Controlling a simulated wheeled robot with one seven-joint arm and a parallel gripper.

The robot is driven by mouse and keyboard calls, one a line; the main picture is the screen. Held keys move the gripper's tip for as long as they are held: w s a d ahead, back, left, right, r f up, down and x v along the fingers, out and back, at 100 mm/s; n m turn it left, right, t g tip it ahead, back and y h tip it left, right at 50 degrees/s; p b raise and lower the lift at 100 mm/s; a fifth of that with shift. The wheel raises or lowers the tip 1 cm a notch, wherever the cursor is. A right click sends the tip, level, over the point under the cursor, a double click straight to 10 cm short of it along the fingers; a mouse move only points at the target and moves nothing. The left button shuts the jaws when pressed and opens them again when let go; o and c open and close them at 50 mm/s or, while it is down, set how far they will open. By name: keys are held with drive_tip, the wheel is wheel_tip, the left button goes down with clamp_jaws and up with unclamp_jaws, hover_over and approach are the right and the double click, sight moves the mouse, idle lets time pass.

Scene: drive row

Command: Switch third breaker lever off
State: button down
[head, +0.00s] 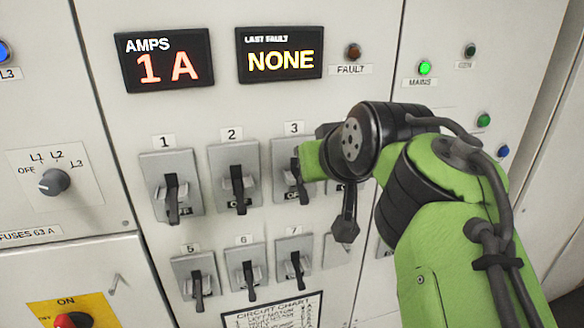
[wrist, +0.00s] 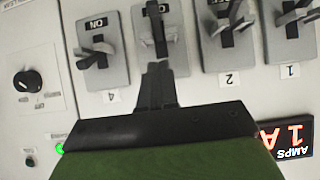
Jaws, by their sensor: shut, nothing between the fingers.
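The third breaker (head: 280,171), under the label 3, has a grey plate and a black lever. The arm partly hides it in the head view; the visible lower part of its lever points down. In the upside-down wrist view, the third lever (wrist: 155,24) shows just beyond my fingertips. My gripper (wrist: 157,68) is shut and empty, its fingers together at the label-side edge of the third plate. I cannot tell if they touch the plate or lever. In the head view its fingers are mostly hidden.
Breakers 1 (head: 172,192) and 2 (head: 239,186) stand left of the third, levers down. Breaker 4 (wrist: 99,50) is on its other side. Breakers 5 (head: 197,283), 6 (head: 247,274) and 7 (head: 294,265) sit below. The fault display (head: 279,56) reads NONE; the AMPS display (head: 166,62) reads 1 A.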

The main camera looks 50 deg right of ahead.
drive_tip(key=s+a+r, duration=0.3)
drive_tip(key=s+a, duration=0.1)
drive_tip(key=s, duration=0.3)
drive_tip(key=shift+s+a, duration=0.25)
drive_tip(key=shift+s, duration=0.1)
